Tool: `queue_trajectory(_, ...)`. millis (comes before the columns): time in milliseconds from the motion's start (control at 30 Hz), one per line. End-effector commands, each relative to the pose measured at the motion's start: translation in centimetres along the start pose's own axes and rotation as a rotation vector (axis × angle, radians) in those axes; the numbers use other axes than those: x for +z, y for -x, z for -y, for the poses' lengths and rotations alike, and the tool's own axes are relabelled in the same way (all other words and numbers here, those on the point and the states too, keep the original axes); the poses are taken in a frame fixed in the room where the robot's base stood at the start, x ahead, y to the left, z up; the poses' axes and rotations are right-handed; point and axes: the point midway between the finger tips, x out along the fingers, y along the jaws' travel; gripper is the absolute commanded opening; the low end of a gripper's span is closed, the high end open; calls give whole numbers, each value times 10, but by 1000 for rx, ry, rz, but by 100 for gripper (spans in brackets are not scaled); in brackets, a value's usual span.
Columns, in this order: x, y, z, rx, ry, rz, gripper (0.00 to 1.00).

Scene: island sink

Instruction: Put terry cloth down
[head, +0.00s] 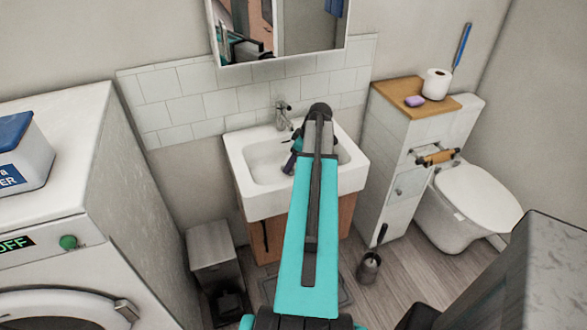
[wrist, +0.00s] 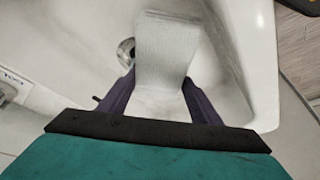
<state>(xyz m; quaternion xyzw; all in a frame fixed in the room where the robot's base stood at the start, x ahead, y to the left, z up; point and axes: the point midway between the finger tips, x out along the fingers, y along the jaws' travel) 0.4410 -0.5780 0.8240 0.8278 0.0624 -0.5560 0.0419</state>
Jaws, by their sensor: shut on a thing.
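The terry cloth (wrist: 167,50) is a pale grey-white, ribbed, roughly rectangular piece in the wrist view. My gripper (wrist: 157,84) is shut on it, with a dark finger on each side of its lower part. The cloth is over the white sink basin (wrist: 225,95), near the drain (wrist: 127,52). I cannot tell whether it touches the basin. In the head view my arm reaches over the sink (head: 255,205) and hides the cloth and most of my gripper (head: 292,160).
A faucet (head: 282,112) stands at the back of the sink. A washing machine (head: 50,215) is at left, with a trash bin (head: 212,250) beside it. At right are a wooden-topped cabinet (head: 385,190) with a purple soap (head: 414,101) and paper roll (head: 436,84), and a toilet (head: 475,200).

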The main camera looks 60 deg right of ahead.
Motion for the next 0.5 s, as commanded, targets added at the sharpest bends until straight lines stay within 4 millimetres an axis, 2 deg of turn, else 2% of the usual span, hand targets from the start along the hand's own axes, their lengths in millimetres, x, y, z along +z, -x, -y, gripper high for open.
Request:
queue_trajectory(267,1,-2,0,0,-1,0,32)
queue_trajectory(500,9,-20,0,-2,-2,1,32)
